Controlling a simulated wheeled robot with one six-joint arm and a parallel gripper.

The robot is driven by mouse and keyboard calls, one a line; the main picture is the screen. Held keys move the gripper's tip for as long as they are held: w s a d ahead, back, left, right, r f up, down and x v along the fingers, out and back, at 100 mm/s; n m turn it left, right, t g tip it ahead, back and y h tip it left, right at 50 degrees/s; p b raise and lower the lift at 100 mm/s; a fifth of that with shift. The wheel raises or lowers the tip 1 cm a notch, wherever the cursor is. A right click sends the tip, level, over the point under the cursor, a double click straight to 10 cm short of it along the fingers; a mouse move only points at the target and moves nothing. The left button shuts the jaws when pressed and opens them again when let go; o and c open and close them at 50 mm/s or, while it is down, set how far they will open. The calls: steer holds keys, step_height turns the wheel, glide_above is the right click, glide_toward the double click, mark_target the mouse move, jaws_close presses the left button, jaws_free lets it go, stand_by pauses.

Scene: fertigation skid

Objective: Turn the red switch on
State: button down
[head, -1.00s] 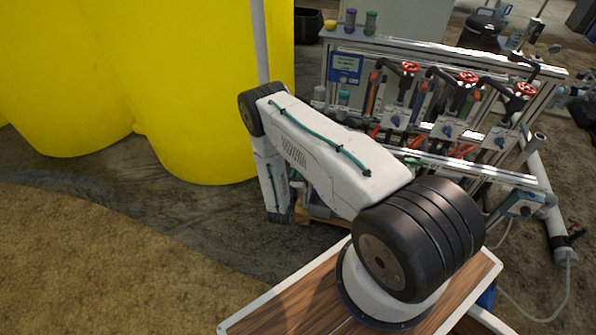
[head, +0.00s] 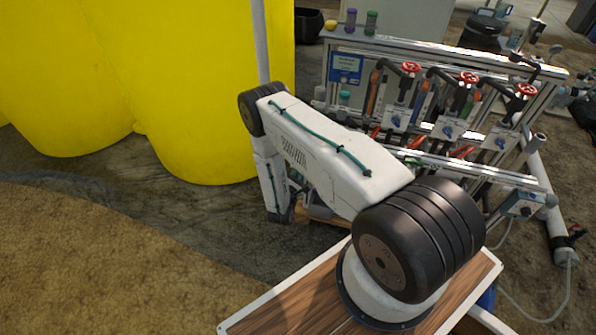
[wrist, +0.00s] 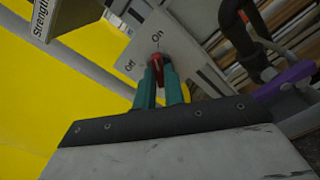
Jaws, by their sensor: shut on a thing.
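In the wrist view, the red switch (wrist: 157,62) sits on a pale plate (wrist: 176,40) marked "On" and "Off". The "On" label is above the switch and the "Off" label is to its left. The green fingers of my gripper (wrist: 159,78) are shut on the red switch from both sides. The switch's upper end shows near the "On" label, and its lower part is hidden between the fingers. In the head view my arm hides the gripper, and I cannot make out this switch there.
The skid frame (head: 450,58) carries several red handwheels, such as one handwheel (head: 410,69), and black pipes. Large yellow tanks (head: 190,90) stand at the left. In the wrist view a purple part (wrist: 285,80) lies close at right, and a "Strength" sign (wrist: 42,18) is at upper left.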

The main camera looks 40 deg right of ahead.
steer(key=shift+m, duration=0.8)
steer(key=c, duration=1.5)
jaws_free()
steer(key=v, duration=0.7)
steer(key=shift+s+a, duration=0.25)
steer(key=shift+a, duration=0.05)
